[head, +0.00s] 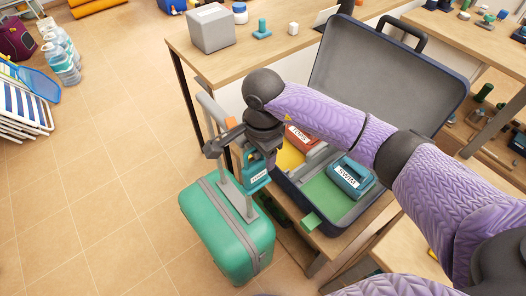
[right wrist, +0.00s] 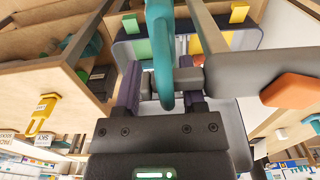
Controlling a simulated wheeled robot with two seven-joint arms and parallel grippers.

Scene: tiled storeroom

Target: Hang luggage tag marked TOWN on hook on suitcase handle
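The green suitcase (head: 228,232) stands upright on the floor with its grey telescopic handle (head: 236,198) raised. The teal luggage tag (head: 255,182) hangs at the handle beneath my right gripper (head: 258,150); its small label is too blurred to read. In the right wrist view, the teal tag (right wrist: 163,45) is edge-on between the two purple fingers of my right gripper (right wrist: 162,85), with gaps on both sides. A grey hook peg (right wrist: 188,80) crosses between the fingers at the tag; I cannot tell whether it passes through the loop. My left gripper is not in view.
An open dark case (head: 385,75) lies on a low table right of the suitcase, holding tags marked TOPS (head: 300,137) and SWIM (head: 350,178). A wooden table (head: 235,58) with a grey box (head: 211,28) stands behind.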

